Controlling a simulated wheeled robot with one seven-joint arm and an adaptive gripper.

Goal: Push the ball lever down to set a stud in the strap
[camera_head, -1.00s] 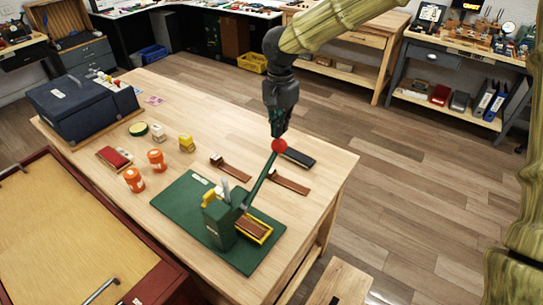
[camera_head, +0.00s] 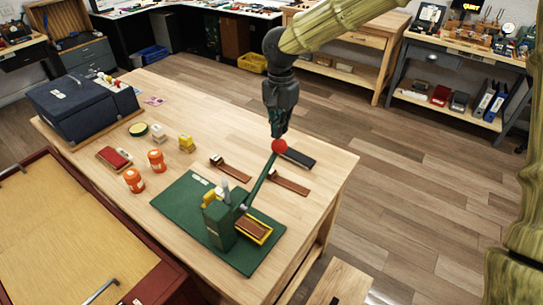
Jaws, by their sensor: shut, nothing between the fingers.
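A green press (camera_head: 219,222) stands on a green base plate (camera_head: 180,204) on the wooden table. Its lever (camera_head: 258,182) slants up to the right and ends in a red ball (camera_head: 279,146). My gripper (camera_head: 277,134) is shut and points down just above the red ball, close to or touching it; I cannot tell which. A brown strap (camera_head: 251,230) lies in a yellow holder (camera_head: 264,239) at the front of the press.
Brown straps (camera_head: 289,184) and a black block (camera_head: 299,158) lie behind the press. Two orange jars (camera_head: 134,180), a red-topped block (camera_head: 114,158), and small yellow and white items stand to the left. A dark blue case (camera_head: 80,103) is at the far left.

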